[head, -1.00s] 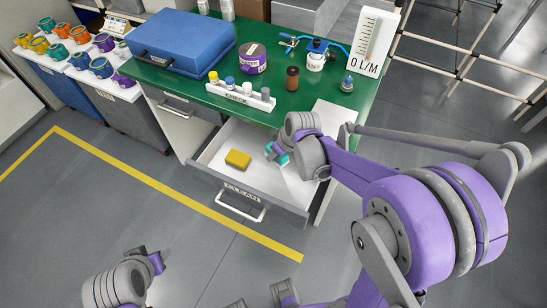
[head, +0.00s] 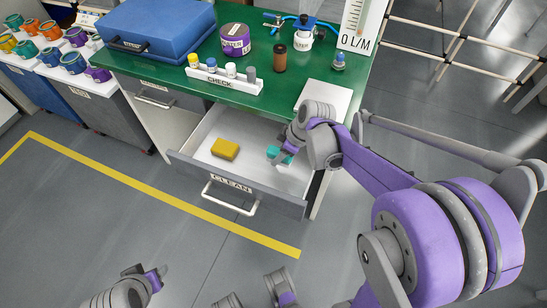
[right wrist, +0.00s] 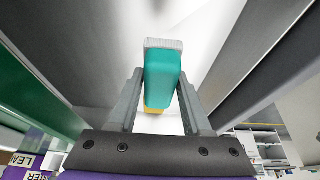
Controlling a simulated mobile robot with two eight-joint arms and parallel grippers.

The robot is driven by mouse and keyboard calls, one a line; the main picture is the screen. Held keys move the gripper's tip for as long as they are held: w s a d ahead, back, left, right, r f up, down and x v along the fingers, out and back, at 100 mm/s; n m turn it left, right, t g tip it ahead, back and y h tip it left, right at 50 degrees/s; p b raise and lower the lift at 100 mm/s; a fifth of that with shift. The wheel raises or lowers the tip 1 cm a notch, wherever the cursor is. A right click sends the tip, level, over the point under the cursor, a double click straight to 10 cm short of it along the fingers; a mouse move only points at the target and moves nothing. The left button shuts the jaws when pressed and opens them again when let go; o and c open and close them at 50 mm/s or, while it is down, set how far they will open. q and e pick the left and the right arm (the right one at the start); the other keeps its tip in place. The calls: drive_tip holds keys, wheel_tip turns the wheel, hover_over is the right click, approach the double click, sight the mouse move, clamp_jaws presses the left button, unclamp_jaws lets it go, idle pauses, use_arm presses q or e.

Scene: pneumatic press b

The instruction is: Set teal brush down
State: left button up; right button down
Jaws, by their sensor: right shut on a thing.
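The teal brush (head: 279,154) is between the fingers of my right gripper (head: 285,157), inside the open drawer labelled CLEAN (head: 231,183). In the right wrist view the teal block (right wrist: 160,80) with a pale grey end sits between both fingers, which are shut on it. It is low over the white drawer floor, near the right side; I cannot tell whether it touches the floor. A yellow sponge (head: 225,149) lies in the drawer to its left. My left gripper (head: 155,277) is low at the bottom left, away from the drawer; its fingers are unclear.
The green bench top (head: 180,80) above the drawer holds a blue case (head: 155,35), a CHECK rack (head: 225,80) with small bottles, a purple pot (head: 235,40) and a brown bottle (head: 280,58). The drawer floor between sponge and brush is clear.

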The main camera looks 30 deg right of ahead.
sight(275, 169)
drive_tip(key=shift+f+b, duration=0.65)
drive_tip(key=shift+f, duration=2.7)
drive_tip(key=shift+c, duration=1.7)
unclamp_jaws()
drive_tip(key=shift+f, duration=0.1)
drive_tip(key=p+v, duration=0.2)
drive_tip(key=v, duration=1)
drive_tip(key=shift+p, duration=0.35)
drive_tip(key=shift+w, duration=0.1)
